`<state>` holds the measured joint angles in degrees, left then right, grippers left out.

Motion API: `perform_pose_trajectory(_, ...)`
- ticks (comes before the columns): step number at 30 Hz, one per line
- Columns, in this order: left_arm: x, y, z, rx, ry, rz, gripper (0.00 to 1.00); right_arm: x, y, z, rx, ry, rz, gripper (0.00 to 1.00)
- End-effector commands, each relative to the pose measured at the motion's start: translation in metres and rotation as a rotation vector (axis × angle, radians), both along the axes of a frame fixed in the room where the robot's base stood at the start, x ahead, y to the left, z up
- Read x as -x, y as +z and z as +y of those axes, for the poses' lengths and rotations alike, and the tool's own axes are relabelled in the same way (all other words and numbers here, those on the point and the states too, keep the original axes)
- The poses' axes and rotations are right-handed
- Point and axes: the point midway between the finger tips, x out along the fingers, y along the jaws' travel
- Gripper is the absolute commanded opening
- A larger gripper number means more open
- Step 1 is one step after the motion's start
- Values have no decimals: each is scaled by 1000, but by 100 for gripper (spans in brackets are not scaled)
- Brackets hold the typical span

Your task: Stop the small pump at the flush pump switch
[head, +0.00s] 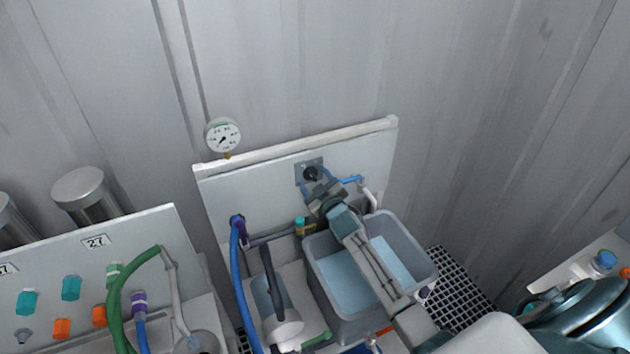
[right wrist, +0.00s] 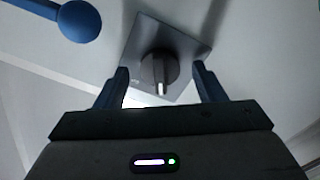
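The flush pump switch is a dark rotary knob (head: 311,173) on a square grey plate on the white panel. In the right wrist view the knob (right wrist: 158,68) has a pale pointer mark towards the bottom of the picture. My right gripper (head: 320,186) is in front of the switch. In the wrist view its two fingers (right wrist: 160,86) are apart, one on each side of the knob, with gaps visible, so nothing is gripped. My left gripper is not in view. The small pump cannot be made out with certainty.
A grey tub (head: 325,270) of water stands below my right arm. A blue handle (right wrist: 80,20) with a round end is close to the switch. A blue hose (head: 240,285) hangs left of it. A gauge (head: 223,136) is above the panel.

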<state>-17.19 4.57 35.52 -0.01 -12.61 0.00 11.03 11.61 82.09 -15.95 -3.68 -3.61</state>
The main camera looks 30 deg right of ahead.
Motion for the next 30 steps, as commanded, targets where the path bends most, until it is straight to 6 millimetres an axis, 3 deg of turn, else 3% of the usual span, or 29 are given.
perform_pose_trajectory(8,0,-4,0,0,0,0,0,7,-3,0,0,0,1,63)
perform_pose_trajectory(24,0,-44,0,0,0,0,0,92,-4,5,1,1,0,63)
perform_pose_trajectory(30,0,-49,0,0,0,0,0,106,-1,6,0,1,-1,63)
